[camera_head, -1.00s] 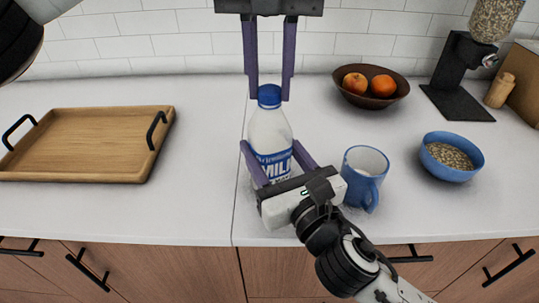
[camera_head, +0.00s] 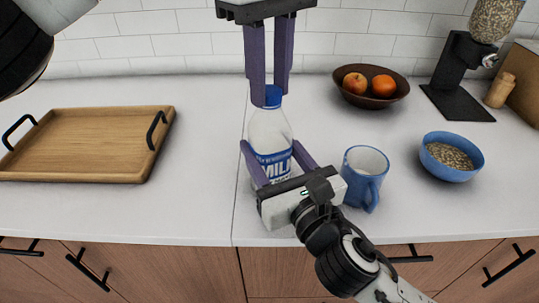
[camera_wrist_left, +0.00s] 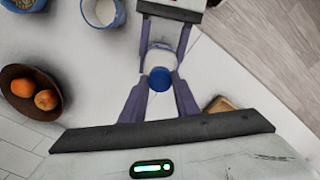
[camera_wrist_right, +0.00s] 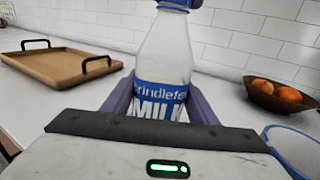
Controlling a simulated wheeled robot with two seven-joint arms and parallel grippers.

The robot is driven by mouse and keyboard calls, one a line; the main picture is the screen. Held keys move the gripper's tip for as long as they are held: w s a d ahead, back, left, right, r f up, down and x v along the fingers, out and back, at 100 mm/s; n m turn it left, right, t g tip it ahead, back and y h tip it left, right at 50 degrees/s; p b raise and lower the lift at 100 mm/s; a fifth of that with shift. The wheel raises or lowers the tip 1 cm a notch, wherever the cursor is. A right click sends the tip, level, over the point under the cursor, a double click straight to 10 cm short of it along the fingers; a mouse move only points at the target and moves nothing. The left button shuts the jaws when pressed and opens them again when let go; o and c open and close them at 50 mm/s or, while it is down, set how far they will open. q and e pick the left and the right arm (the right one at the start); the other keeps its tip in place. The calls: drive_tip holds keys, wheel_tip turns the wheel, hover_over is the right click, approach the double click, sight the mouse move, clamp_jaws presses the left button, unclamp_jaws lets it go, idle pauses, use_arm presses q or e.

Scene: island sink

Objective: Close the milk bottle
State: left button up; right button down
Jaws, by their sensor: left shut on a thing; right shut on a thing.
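The milk bottle (camera_head: 270,136) stands upright on the counter, clear with a blue and white label; it also shows in the right wrist view (camera_wrist_right: 166,65). A blue cap (camera_head: 273,96) is at the top of its neck; in the left wrist view the cap (camera_wrist_left: 160,79) lies between the left fingers. My left gripper (camera_head: 268,98) comes down from above, shut on the cap. I cannot tell whether the cap is fully seated. My right gripper (camera_head: 278,158) is shut around the bottle's body from the front.
A blue mug (camera_head: 364,180) stands close to the right of my right gripper. A blue bowl of grain (camera_head: 466,171), a brown fruit bowl (camera_head: 350,93) and a dispenser (camera_head: 456,75) are farther right. A wooden tray (camera_head: 80,145) lies left.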

use_arm(q)
drive_tip(key=m, duration=0.4)
drive_tip(key=shift+m, duration=0.4)
drive_tip(key=o, duration=1.3)
drive_tip(key=shift+c, duration=0.2)
drive_tip(key=shift+r, duration=0.1)
wheel_tip(320, 180, up, 12)
